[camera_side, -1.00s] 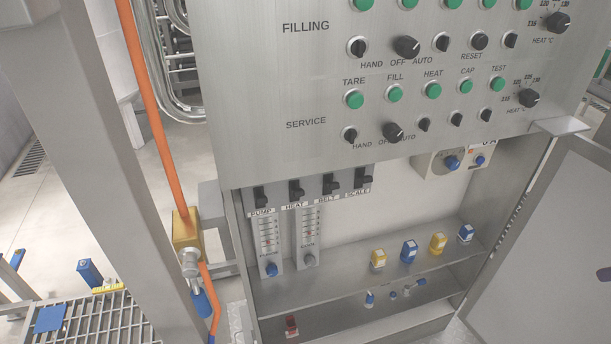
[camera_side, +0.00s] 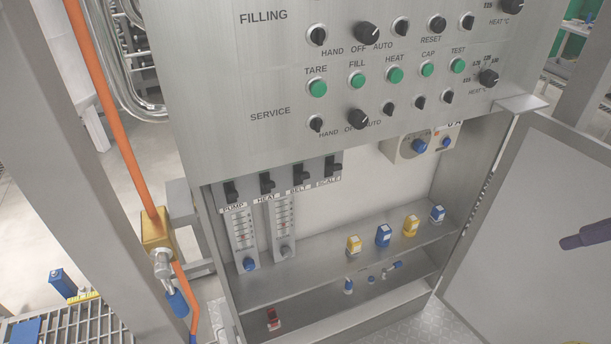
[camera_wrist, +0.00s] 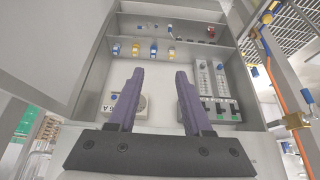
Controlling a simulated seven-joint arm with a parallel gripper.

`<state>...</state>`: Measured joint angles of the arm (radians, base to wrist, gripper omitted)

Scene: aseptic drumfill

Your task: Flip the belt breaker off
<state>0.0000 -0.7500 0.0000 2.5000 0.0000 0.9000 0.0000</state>
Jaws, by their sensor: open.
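The belt breaker (camera_side: 300,174) is the third of a row of black toggle breakers under the control panel, above the label BELT. Its lever position is too small to tell for sure. In the side view a purple finger of my gripper (camera_side: 586,236) enters at the right edge, well to the right of the breakers and in front of the open door. In the wrist view my gripper (camera_wrist: 159,77) has two purple fingers spread apart with nothing between them. There the cabinet appears upside down, and the breakers sit low on the right, partly hidden by the right finger.
The panel (camera_side: 210,90) with buttons and knobs overhangs the breakers. Two gauges (camera_side: 282,226) hang below them. Yellow and blue bottles (camera_side: 383,236) stand on the cabinet shelf. The open door (camera_side: 535,220) bounds the right side. An orange pipe (camera_side: 108,105) runs at left.

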